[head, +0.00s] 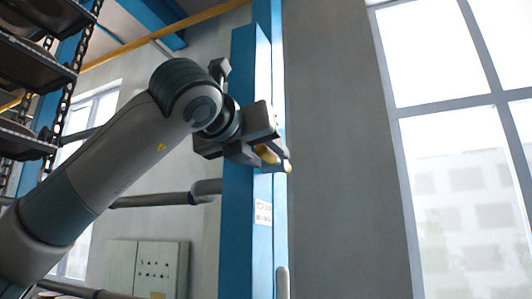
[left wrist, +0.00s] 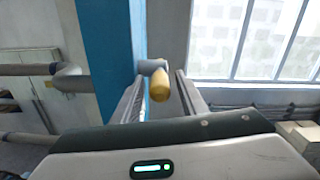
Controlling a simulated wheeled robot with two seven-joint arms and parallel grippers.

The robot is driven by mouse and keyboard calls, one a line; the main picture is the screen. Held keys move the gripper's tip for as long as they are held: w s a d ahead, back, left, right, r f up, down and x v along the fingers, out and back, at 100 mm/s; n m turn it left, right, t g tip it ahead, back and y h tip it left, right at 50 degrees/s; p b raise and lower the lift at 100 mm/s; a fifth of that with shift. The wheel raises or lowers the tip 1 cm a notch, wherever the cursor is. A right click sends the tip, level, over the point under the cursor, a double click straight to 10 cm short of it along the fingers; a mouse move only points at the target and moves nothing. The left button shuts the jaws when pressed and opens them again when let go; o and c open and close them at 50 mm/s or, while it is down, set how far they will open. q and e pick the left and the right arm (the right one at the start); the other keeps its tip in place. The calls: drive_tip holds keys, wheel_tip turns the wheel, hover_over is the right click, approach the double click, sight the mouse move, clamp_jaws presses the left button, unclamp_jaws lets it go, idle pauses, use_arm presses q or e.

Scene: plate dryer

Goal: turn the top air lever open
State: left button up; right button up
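The top air lever has a yellow handle (left wrist: 160,88) on a grey mount (left wrist: 151,66), beside the blue column (left wrist: 105,50) in the left wrist view. The handle points toward the wrist camera and lies between my two fingers, with a narrow gap visible on each side. My left gripper (head: 276,156) is open around it, in front of the blue column (head: 238,235) in the head view. There only a bit of yellow (head: 265,153) shows between the fingers; the rest is hidden. My right gripper is in neither view.
Racks with chains (head: 35,65) hang at the upper left. A grey pipe (head: 150,200) runs to the column, above a control box (head: 160,268). A white label (head: 263,212) is on the column. A pale upright bar (head: 282,283) stands at the bottom. Windows (head: 460,130) are at right.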

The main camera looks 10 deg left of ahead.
use_arm(q)
clamp_jaws()
drive_tip(key=shift+r, duration=0.15)
drive_tip(key=shift+r+g+y+p, duration=0.3)
drive_tip(key=shift+r+g+p, duration=0.55)
drive_tip(key=shift+p, duration=0.35)
drive_tip(key=r+g+p, duration=0.1)
drive_tip(key=p, duration=0.1)
drive_tip(key=g+p, duration=0.1)
drive_tip(key=p, duration=0.1)
drive_tip(key=shift+w+d+r+g+y, duration=0.1)
drive_tip(key=shift+w+r+g+y, duration=0.15)
drive_tip(key=shift+r+g+y, duration=0.15)
drive_tip(key=shift+w+r+g+p, duration=0.2)
drive_tip(key=shift+r+g+p, duration=0.1)
drive_tip(key=shift+g+p, duration=0.4)
drive_tip(key=shift+w+d+r+g+y, duration=0.1)
drive_tip(key=shift+w+r+g+y, duration=0.05)
drive_tip(key=shift+g+y, duration=0.25)
drive_tip(key=shift+r, duration=0.1)
